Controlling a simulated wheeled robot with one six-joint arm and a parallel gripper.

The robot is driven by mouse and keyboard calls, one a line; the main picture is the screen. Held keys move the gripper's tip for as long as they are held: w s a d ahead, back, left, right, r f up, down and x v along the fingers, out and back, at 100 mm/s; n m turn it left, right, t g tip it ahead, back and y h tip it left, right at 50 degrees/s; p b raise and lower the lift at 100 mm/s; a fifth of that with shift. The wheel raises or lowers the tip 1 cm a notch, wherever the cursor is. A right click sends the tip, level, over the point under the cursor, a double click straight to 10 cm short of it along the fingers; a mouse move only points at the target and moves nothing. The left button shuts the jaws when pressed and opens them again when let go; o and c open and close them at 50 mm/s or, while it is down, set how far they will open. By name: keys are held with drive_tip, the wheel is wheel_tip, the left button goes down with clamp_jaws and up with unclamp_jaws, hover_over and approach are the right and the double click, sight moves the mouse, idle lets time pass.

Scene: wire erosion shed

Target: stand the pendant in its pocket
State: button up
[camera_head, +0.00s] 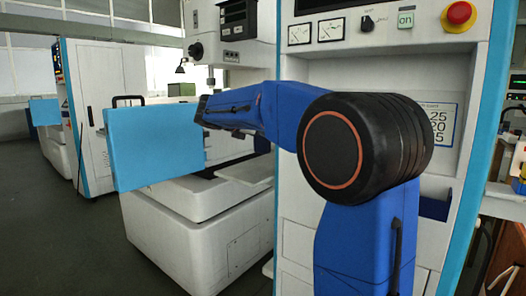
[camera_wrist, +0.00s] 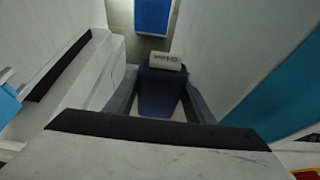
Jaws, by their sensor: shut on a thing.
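In the wrist view my gripper (camera_wrist: 158,92) shows as two dark grey fingers, shut on the pendant (camera_wrist: 160,88). The pendant has a dark navy body and a pale block with small dark marks at its far end. Its lower part is hidden. In the head view my blue arm reaches left from the big black joint, and the gripper and pendant cannot be made out. A dark blue pocket-like holder (camera_head: 434,208) shows on the white cabinet front at right, partly hidden behind my arm. I cannot tell whether it is the pendant's pocket.
The white cabinet (camera_head: 463,150) with a red stop button (camera_head: 459,13) stands close behind my arm. A light blue panel (camera_head: 155,155) juts out at left beside a white machine base (camera_head: 180,225). The dark floor (camera_head: 60,240) at left is clear.

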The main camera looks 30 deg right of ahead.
sight(259, 146)
drive_tip(key=shift+f, duration=2.45)
drive_tip(key=o, duration=0.8)
drive_tip(key=shift+f, duration=0.15)
drive_tip(key=o, duration=0.4)
drive_tip(key=shift+o, duration=0.2)
